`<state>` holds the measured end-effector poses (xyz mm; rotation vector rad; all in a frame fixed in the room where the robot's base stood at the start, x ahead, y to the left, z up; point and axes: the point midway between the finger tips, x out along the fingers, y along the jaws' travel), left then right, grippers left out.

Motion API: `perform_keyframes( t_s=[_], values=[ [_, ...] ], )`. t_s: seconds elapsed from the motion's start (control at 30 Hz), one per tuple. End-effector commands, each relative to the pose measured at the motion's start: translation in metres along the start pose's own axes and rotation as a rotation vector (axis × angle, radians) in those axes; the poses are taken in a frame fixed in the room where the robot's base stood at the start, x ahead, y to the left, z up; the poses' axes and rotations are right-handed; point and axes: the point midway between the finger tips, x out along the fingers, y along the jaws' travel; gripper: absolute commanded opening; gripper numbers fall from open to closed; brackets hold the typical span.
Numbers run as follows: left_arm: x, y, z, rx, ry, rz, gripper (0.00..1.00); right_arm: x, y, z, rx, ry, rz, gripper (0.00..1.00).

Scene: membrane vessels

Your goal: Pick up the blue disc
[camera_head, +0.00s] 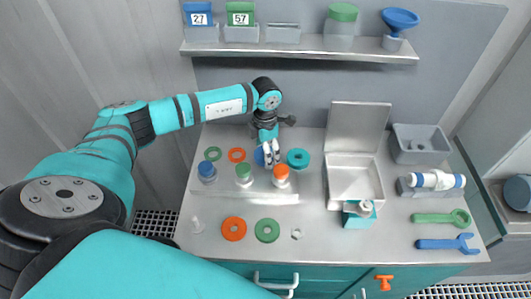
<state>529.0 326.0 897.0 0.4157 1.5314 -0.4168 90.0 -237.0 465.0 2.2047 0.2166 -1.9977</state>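My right gripper is not in view.
A green ring (213,153), an orange ring (236,154) and a teal ring (298,158) lie nearby. Blue-, green- and orange-capped vessels (244,174) stand in front. An open metal box (354,180) is to the right. A shelf (300,48) runs behind.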

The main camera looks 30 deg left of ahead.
Motion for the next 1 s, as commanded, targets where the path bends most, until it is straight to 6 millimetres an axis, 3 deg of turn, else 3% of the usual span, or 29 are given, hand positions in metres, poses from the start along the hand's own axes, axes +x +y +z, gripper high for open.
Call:
perform_keyframes(
  t_s=[0.3,0.67,1.0],
  values=[
    [0.0073,0.0,0.0002,0.001,-0.001,0.001,0.79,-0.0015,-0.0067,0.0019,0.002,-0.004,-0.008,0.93],
    [0.0069,0.0,0.0001,0.001,-0.001,0.001,0.34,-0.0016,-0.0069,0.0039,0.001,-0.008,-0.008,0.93],
    [0.0056,-0.0006,-0.0001,0.001,-0.002,0.001,0.32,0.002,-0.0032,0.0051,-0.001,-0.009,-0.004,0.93]
  ],
)
